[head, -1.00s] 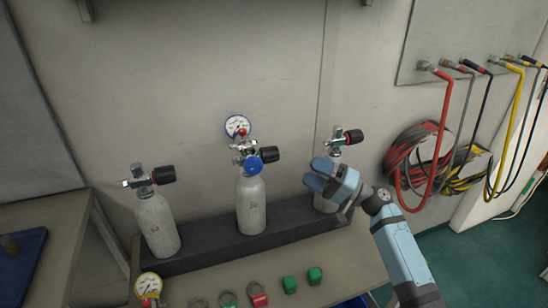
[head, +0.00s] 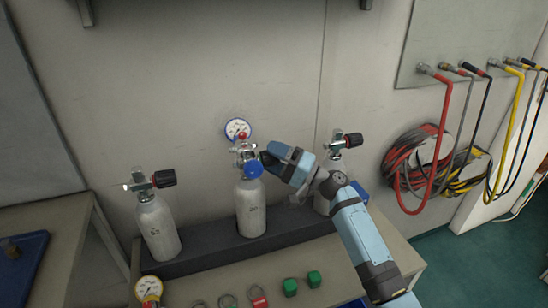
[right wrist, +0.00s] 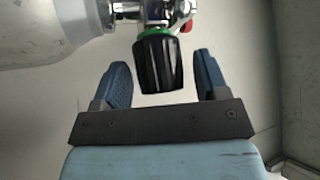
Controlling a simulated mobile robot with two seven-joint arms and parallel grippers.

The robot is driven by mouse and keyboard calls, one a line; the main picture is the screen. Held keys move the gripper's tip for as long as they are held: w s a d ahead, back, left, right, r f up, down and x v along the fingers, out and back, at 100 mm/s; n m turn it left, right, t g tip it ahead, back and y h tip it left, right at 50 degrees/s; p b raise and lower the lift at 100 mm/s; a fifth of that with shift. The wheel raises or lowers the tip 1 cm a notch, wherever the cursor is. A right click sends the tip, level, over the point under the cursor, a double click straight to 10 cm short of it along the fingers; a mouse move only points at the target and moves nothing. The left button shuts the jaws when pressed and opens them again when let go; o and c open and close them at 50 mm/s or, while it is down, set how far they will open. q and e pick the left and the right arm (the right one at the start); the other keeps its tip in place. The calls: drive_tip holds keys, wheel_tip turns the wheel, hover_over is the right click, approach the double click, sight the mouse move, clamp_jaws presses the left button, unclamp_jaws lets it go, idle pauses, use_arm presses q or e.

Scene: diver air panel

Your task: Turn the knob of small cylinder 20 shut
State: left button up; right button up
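Three small grey cylinders with valves and black knobs stand in a dark rack: a left one (head: 159,228), a middle one (head: 251,207) and a right one (head: 322,204), partly behind my arm. Their numbers are too small to read. My right gripper (head: 268,158) is at the middle cylinder's valve, coming from the right, and covers most of its knob. In the right wrist view the black knob (right wrist: 158,66), with a green ring, lies between the open fingers, with a gap on each side. My left gripper is not in view.
The dark rack (head: 198,262) stands on a bench, with a gauge (head: 149,288), rings and green blocks (head: 290,287) in front. Hoses (head: 415,165) hang at the right.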

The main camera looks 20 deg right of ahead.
drive_tip(key=c, duration=0.8)
drive_tip(key=m+p, duration=0.1)
drive_tip(key=p, duration=0.2)
drive_tip(key=shift+r+h, duration=0.4)
drive_tip(key=shift+m+h+p, duration=0.3)
drive_tip(key=shift+m+p, duration=0.1)
drive_tip(key=shift+p, duration=0.25)
drive_tip(key=shift+f+m+h+p, duration=0.25)
drive_tip(key=shift+m+h+p, duration=0.15)
drive_tip(key=shift+m+p, duration=0.5)
drive_tip(key=shift+f, duration=0.2)
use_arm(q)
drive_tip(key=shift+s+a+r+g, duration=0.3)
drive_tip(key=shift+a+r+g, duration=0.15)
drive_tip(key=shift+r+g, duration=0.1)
use_arm(e)
drive_tip(key=o, duration=0.9)
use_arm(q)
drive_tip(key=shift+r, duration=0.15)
use_arm(e)
drive_tip(key=shift+o, duration=0.2)
